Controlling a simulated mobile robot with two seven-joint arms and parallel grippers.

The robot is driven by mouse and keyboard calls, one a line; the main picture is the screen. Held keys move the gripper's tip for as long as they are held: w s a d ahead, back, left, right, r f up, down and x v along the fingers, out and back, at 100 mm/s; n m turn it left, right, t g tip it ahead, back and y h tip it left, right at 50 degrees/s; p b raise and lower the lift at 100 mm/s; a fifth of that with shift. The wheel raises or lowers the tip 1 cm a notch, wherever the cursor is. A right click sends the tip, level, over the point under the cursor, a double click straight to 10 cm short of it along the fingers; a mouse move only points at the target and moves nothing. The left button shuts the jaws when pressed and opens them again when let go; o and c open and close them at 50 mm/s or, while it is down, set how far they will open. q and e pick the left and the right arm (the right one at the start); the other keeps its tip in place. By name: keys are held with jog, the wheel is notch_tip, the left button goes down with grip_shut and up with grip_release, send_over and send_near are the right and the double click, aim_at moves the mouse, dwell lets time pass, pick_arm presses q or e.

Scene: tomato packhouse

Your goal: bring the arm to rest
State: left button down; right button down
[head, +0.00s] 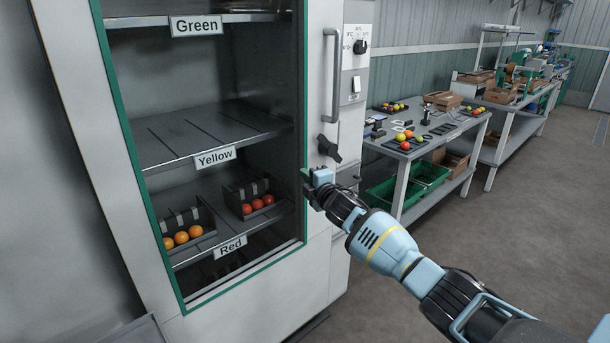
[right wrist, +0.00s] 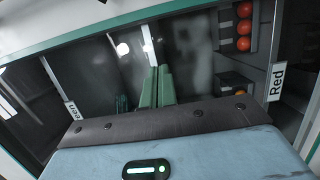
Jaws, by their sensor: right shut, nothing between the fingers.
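My right arm (head: 385,248) reaches in from the lower right in the head view. Its gripper (head: 312,187) is at the right edge of the cabinet front, just below the dark latch knob (head: 329,149). In the right wrist view the green fingers (right wrist: 155,88) are together with nothing between them. Whether the gripper touches the cabinet (head: 318,262) cannot be told. My left gripper is not in view.
The shelf labelled Red (head: 230,247) holds a tray of orange tomatoes (head: 181,238) and one of red tomatoes (head: 257,204). The Yellow shelf (head: 215,135) is empty. A worktable (head: 400,152) with green crates (head: 382,193) below stands right. Floor (head: 530,230) farther right is clear.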

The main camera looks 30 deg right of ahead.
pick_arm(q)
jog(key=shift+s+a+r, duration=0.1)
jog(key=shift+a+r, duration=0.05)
pick_arm(e)
jog(key=shift+s, duration=0.4)
jog(key=shift+w+f, duration=0.1)
jog(key=shift+f, duration=0.05)
